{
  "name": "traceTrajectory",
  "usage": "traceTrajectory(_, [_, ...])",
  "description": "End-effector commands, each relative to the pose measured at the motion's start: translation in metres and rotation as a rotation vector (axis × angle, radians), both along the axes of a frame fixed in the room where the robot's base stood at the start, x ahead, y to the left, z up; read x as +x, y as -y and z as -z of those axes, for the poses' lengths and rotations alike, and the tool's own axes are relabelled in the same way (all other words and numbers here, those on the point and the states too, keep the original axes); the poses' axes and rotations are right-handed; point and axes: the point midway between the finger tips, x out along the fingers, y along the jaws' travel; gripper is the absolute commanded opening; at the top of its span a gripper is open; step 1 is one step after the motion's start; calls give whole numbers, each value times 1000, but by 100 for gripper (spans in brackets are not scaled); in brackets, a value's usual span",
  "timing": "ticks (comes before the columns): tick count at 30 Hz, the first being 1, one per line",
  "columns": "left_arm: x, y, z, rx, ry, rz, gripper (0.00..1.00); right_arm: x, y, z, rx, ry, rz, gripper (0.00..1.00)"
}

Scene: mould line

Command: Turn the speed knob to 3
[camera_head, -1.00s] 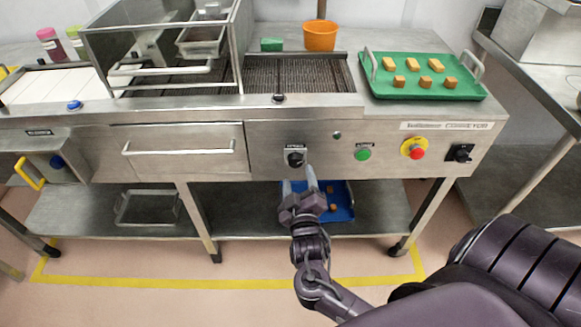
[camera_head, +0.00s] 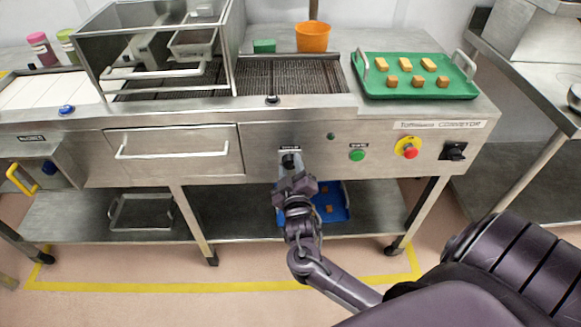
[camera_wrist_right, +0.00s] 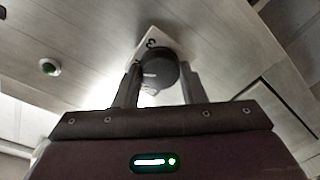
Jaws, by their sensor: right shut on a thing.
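The speed knob (camera_head: 289,160) is a black round knob on the steel front panel of the conveyor, under a small dark label. My right gripper (camera_head: 290,170) is at the knob, and its hand hides the lower part of it. In the right wrist view the knob (camera_wrist_right: 159,74) sits between the two fingers of the right gripper (camera_wrist_right: 158,85), which are shut on its sides. A pale mark shows on the knob's face, and a white plate with a dark character lies behind it. I cannot read the knob's setting. My left gripper is not in view.
Right of the knob on the panel are a green button (camera_head: 357,155), a red stop button on yellow (camera_head: 409,148) and a black switch (camera_head: 454,151). A drawer handle (camera_head: 175,152) juts out at left. A green tray (camera_head: 400,92) stands above. A blue tray (camera_head: 337,205) lies on the lower shelf.

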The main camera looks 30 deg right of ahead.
Motion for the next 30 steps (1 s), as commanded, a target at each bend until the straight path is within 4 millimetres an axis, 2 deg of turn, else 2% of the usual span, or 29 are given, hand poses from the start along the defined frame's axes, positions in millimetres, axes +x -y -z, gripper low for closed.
traceTrajectory(14, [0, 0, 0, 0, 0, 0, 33, 0, 0, 0, 92, 55, 1, 14])
traceTrajectory(30, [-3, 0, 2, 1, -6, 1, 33, -1, 1, 1, 501, 305, 2, 14])
